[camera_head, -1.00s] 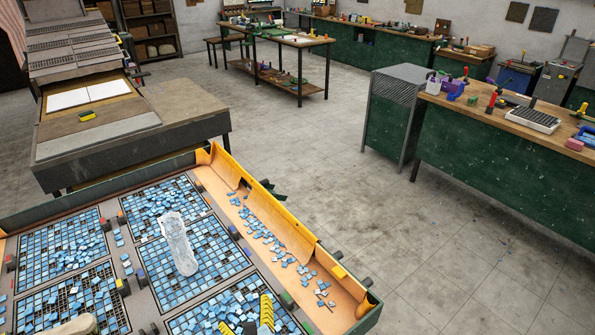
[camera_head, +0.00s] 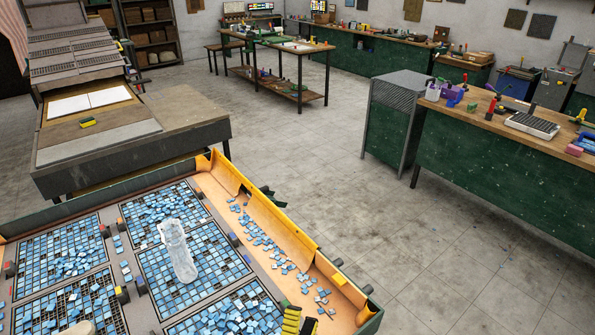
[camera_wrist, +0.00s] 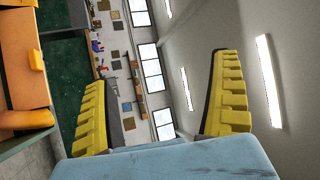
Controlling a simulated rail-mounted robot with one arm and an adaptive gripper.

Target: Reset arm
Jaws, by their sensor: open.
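My gripper (camera_wrist: 160,105) shows in the wrist view as two yellow ribbed fingers spread wide apart, with nothing between them. In the head view the yellow fingertips of my gripper (camera_head: 299,322) show at the bottom edge, over the front of the mosaic table, near the orange side trough (camera_head: 268,215). The rest of my arm is mostly out of the picture. The wrist view is turned on its side and looks across the room at windows and ceiling lights.
Grids (camera_head: 62,246) with blue tiles cover the table, and loose tiles lie in the trough. A workbench (camera_head: 500,140) with tools is at the right. The floor (camera_head: 310,165) between is clear.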

